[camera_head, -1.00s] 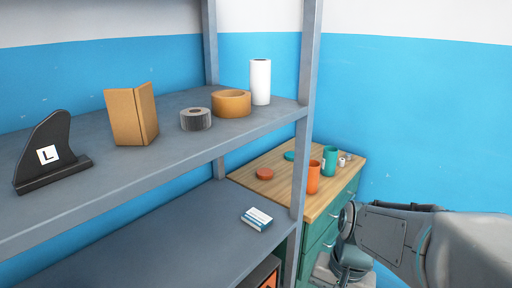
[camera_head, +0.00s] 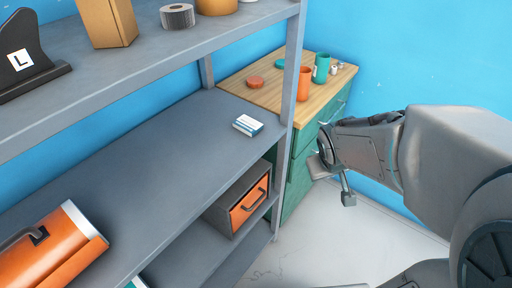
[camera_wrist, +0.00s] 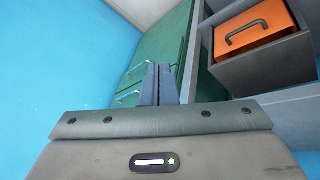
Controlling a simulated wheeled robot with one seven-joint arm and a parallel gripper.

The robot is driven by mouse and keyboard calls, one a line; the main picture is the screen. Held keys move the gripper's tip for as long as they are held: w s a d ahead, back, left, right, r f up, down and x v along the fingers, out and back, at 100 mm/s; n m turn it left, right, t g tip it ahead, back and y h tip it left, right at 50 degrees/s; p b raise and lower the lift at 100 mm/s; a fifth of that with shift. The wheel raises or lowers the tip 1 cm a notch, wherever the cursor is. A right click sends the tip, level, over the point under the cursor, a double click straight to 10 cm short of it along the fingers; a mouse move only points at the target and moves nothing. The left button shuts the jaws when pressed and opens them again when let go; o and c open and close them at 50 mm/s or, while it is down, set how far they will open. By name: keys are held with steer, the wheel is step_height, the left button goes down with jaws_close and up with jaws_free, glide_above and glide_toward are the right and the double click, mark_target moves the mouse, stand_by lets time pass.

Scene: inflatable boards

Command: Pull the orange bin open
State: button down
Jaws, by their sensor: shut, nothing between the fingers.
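The orange bin (camera_head: 250,206) sits in a grey housing on the lower shelf and has a dark bar handle on its front. Its front looks flush with the housing in the head view. The bin also shows at the upper right of the wrist view (camera_wrist: 268,52), with its handle facing me. My gripper (camera_head: 347,194) is shut and empty, to the right of the bin and apart from it. In the wrist view its fingertips (camera_wrist: 157,70) are together, left of the bin, with green drawers behind them.
The grey shelf post (camera_head: 291,80) stands between shelf and green cabinet (camera_head: 300,172). The middle shelf (camera_head: 140,160) holds a small white-and-blue box (camera_head: 248,125) and an orange case (camera_head: 50,250). Orange (camera_head: 304,84) and teal (camera_head: 321,67) cups stand on the cabinet. Floor in front is clear.

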steer(key=w+f+n+t+b, duration=0.1)
steer(key=w+f+n+b, duration=0.1)
steer(key=w+f, duration=0.4)
steer(key=n+y+b, duration=0.5)
steer(key=n+y, duration=0.1)
steer(key=y, duration=0.4)
glide_toward(252, 196)
steer(key=shift+t, duration=0.4)
steer(key=x, duration=0.1)
steer(key=b+x, duration=0.1)
steer(key=x, duration=0.1)
steer(key=b+x, duration=0.1)
steer(key=x, duration=0.1)
steer(key=shift+s+a+f, duration=0.2)
steer(key=shift+a, duration=0.1)
steer(key=shift+b, duration=0.3)
